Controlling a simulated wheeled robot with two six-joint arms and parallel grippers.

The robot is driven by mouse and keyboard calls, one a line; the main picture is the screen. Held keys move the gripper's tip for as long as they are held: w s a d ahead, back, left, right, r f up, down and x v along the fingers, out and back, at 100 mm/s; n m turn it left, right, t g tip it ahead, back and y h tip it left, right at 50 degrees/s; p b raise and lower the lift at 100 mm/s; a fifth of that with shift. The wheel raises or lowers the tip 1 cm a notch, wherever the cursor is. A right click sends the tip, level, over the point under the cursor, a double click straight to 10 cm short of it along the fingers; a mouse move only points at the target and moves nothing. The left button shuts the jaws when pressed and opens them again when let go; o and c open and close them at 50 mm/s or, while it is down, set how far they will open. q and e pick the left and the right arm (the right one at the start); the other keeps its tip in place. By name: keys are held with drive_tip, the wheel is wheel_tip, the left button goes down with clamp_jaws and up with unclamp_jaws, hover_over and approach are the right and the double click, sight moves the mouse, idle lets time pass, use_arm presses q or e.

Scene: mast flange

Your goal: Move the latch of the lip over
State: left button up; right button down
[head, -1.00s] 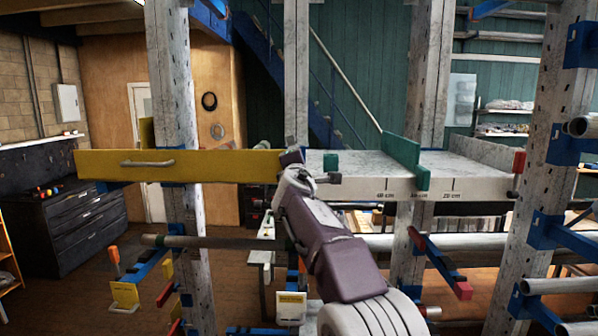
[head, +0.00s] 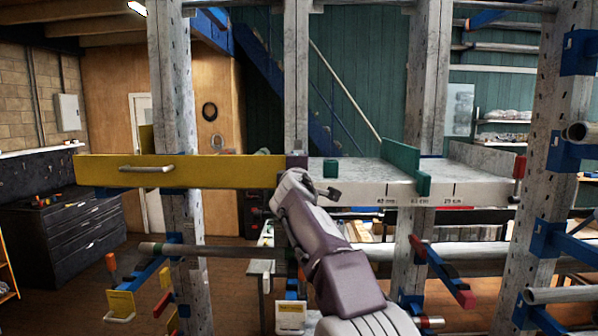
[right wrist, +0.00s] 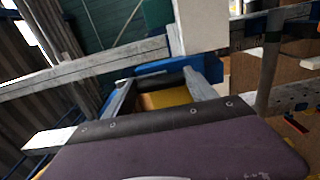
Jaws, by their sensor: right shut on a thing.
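The yellow lip (head: 215,169) is a long upright board with a grey bar handle (head: 146,169), left of the grey shelf in the head view. A small dark block, seemingly the latch (head: 297,162), sits at its right end. My right gripper (head: 292,176) is at this block; its own wrist hides most of the fingers and the grip. In the right wrist view the two grey fingers (right wrist: 160,92) show, with dark and yellow surfaces between them and a blue piece (right wrist: 150,68) just beyond. My left gripper is in neither view.
Perforated posts (head: 172,90) and blue rack arms with pipes (head: 555,235) stand around. Open room lies beyond the rack.

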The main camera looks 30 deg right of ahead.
drive_tip(key=shift+c, duration=1.4)
unclamp_jaws()
drive_tip(key=shift+w, duration=0.1)
drive_tip(key=b+v, duration=0.4)
drive_tip(key=v, duration=0.5)
drive_tip(key=shift+f, duration=0.1)
